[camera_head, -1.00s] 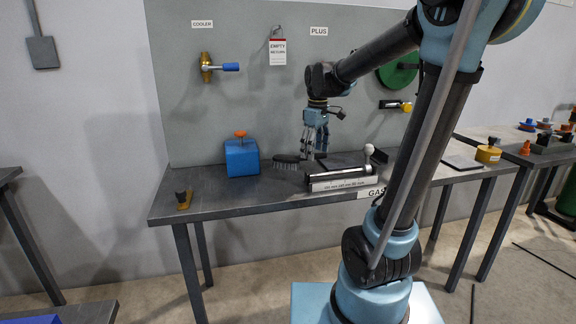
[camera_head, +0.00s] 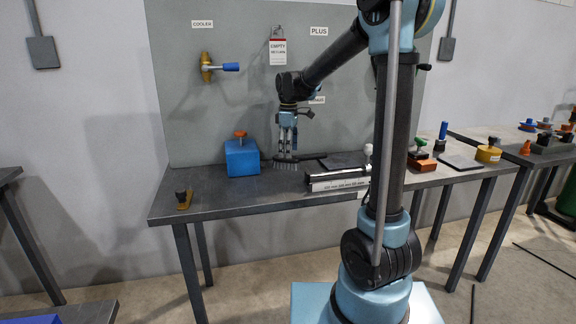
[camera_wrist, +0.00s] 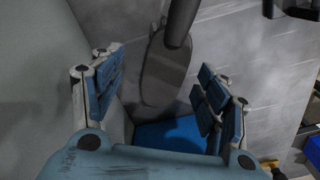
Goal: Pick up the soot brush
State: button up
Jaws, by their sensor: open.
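The soot brush (camera_head: 283,165), dark with grey bristles pointing down, lies near the back of the grey workbench (camera_head: 225,198), beside a blue block. Its handle reaches to the right. My gripper (camera_head: 286,154) points down directly over the brush, with its fingers at about the brush's height. In the wrist view, the dark oval brush head (camera_wrist: 163,72) shows between the two spread fingers of my gripper (camera_wrist: 160,80), its handle running up the picture. The fingers are open, with a gap on each side of the brush.
The blue block (camera_head: 241,158) with an orange knob stands just left of the brush. A metal cylinder on a white labelled holder (camera_head: 336,186) lies to the right, in front. A grey wall panel (camera_head: 215,120) rises close behind. The bench's left part is mostly clear.

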jog(key=shift+s+f, duration=0.15)
jog(key=shift+f, duration=1)
jog(key=shift+s+f, duration=0.1)
jog(key=shift+f, duration=1)
jog(key=shift+c, duration=0.3)
jog(key=c, duration=1.2)
